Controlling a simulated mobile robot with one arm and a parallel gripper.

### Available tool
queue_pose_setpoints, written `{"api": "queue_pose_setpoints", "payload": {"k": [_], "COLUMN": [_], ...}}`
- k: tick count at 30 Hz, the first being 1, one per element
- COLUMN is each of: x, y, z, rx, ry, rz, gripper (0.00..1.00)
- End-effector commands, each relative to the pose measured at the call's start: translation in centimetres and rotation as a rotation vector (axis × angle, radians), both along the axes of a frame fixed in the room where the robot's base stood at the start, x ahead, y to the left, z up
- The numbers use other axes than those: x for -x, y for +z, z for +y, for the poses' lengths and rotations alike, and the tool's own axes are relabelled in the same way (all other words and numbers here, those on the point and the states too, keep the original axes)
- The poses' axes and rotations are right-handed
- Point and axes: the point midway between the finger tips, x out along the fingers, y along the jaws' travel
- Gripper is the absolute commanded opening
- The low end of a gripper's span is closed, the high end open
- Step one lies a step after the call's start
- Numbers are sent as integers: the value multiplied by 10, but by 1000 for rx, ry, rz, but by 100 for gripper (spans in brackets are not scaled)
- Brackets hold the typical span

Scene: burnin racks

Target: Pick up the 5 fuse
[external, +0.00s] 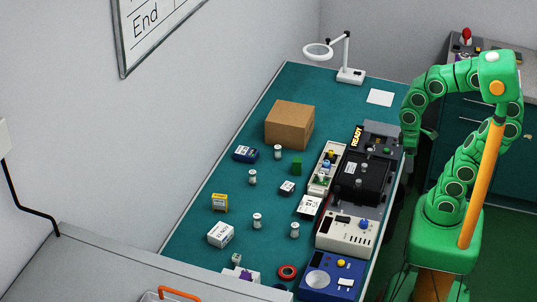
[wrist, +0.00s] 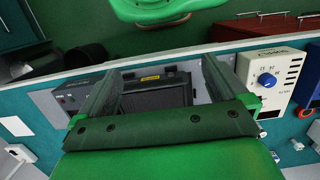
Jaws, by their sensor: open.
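Several small pale cylinders that look like fuses stand on the teal bench in the external view: one at the back (external: 278,152), one left of the middle (external: 252,177), one nearer the front (external: 257,220) and one at front right (external: 294,230). Their markings are too small to read, so I cannot tell which is the 5 fuse. My gripper (external: 428,133) is at the bench's right edge, away from these cylinders. In the wrist view my gripper (wrist: 160,66) is open, with nothing between its fingers; a black panel unit (wrist: 155,95) lies beyond them.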

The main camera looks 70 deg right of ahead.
Motion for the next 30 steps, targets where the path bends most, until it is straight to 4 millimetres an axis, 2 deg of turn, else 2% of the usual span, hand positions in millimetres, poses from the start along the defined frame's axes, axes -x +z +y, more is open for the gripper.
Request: {"api": "queue_pose_setpoints", "payload": {"k": [1,9,17,20,23,30], "x": [0,0,0,-4,-15,-57], "y": [0,0,0,-1,-4,-6], "z": [0,0,1,7,23,91], "rx": [0,0,-1,-20,-71,-280], "ry": [1,0,0,-2,-7,-62], "rz": [0,1,1,3,7,18], "gripper": [97,59,59,59,59,59]}}
